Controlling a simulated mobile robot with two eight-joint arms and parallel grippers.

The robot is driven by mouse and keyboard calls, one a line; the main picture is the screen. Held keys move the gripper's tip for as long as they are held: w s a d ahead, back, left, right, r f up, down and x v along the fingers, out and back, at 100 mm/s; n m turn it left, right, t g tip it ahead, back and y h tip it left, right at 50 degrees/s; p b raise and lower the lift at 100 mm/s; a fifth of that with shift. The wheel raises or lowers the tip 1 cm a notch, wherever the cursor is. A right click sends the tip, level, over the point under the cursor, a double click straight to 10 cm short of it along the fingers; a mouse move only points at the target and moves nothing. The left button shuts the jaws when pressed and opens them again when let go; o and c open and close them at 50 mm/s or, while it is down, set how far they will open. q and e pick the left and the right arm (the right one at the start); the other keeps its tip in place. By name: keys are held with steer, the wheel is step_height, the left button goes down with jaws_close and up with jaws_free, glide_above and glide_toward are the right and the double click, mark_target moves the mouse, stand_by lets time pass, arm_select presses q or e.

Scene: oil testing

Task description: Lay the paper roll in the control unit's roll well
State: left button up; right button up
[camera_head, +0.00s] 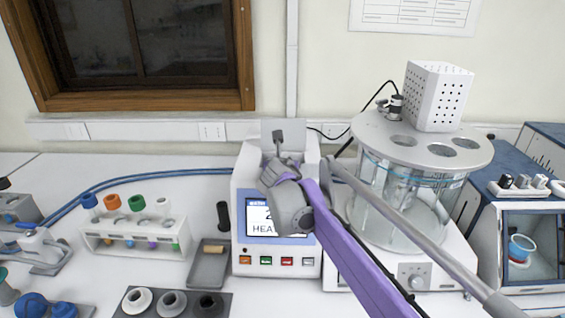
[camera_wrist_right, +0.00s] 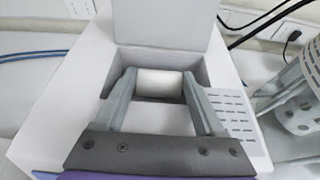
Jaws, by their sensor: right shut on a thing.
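The white paper roll (camera_wrist_right: 160,83) is between the fingers of my right gripper (camera_wrist_right: 160,84), which is shut on its two ends. In the right wrist view the roll is at the opening of the roll well (camera_wrist_right: 160,54) in the top of the control unit (camera_wrist_right: 60,110). I cannot tell whether the roll touches the well floor. The unit's lid (camera_wrist_right: 160,22) stands open behind the well. In the head view the control unit (camera_head: 248,262) is at the centre, and my right gripper (camera_head: 282,165) is over its top; the roll is hidden there. My left gripper is not in view.
A glass bath (camera_head: 385,205) with a perforated white box (camera_head: 438,95) on top stands just right of the unit. A tube rack (camera_head: 100,240), a small grey tray (camera_head: 208,268) and a stopper holder (camera_head: 225,300) lie to the left. A black cable (camera_head: 325,132) runs behind.

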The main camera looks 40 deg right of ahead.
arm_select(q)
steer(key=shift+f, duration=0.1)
arm_select(e)
steer(key=shift+f, duration=0.1)
steer(key=o, duration=1.2)
steer(key=shift+p+v, duration=1.5)
steer(key=shift+v, duration=3.55)
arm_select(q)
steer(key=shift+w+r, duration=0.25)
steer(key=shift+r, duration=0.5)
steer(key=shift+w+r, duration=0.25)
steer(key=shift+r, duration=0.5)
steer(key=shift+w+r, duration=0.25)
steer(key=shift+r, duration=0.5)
arm_select(e)
steer(key=shift+s+a+r, duration=0.2)
steer(key=shift+s+a, duration=0.05)
steer(key=shift+s, duration=0.05)
